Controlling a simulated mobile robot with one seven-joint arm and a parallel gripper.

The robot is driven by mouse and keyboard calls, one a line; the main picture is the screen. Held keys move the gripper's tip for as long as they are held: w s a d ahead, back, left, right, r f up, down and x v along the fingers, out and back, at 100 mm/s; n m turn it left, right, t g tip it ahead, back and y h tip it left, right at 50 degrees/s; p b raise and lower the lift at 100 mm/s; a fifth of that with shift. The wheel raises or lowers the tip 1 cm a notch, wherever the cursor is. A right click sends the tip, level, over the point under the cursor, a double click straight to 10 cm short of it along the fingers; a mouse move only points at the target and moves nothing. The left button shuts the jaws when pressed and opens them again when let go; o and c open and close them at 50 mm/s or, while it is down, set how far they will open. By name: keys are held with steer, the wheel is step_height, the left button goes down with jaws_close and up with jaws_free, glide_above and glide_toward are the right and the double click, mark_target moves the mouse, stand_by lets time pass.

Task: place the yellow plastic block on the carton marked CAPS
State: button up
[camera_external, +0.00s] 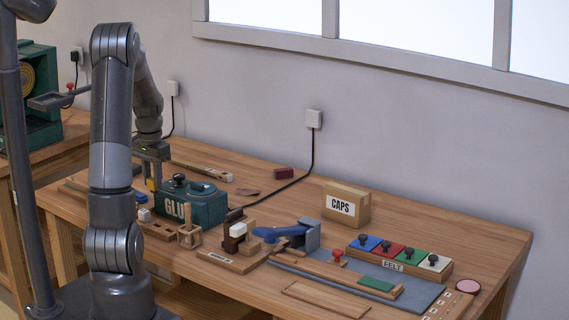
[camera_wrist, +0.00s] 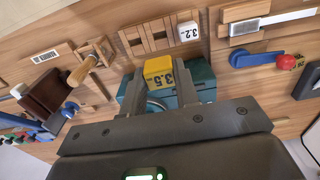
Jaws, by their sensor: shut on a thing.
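My gripper (camera_external: 152,178) is shut on the yellow plastic block (camera_wrist: 158,72), which is marked 3.5 in the wrist view. The yellow block shows only as a small patch in the external view (camera_external: 151,185), just left of the green GLUE box. In the wrist view my gripper (camera_wrist: 160,80) has one finger on each side of the block. The carton marked CAPS (camera_external: 342,207) stands at the back of the bench, well to the right of my gripper. Its top looks clear. I cannot make out the carton in the wrist view.
The green GLUE box (camera_external: 206,208) stands beside my gripper, towards the carton. A white block (camera_wrist: 188,31) marked 3.2 sits near a slotted wooden rack. A blue-handled tool (camera_external: 285,233) and a FELT rack (camera_external: 400,262) with coloured knobbed blocks lie before the carton.

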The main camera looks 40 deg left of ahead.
step_height(320, 180, up, 14)
steer(key=r, duration=0.1)
steer(key=w+d+r+m, duration=0.1)
steer(key=w+d+m, duration=0.4)
steer(key=w+d, duration=1.6)
steer(key=w+d+f+m, duration=0.1)
steer(key=w+d, duration=0.2)
steer(key=d, duration=0.6)
steer(key=w+d+m, duration=0.2)
steer(key=w+d, duration=0.1)
steer(key=d, duration=0.6)
steer(key=w+d+f+m, duration=0.1)
steer(key=w+d, duration=0.2)
steer(key=d, duration=0.5)
glide_above(347, 189)
steer(key=f, duration=1.1)
steer(key=shift+s+d+f, duration=0.1)
steer(key=shift+d+f, duration=0.1)
steer(key=shift+f, duration=0.05)
steer(key=shift+w+a+f, duration=0.2)
steer(key=shift+f, duration=1.95)
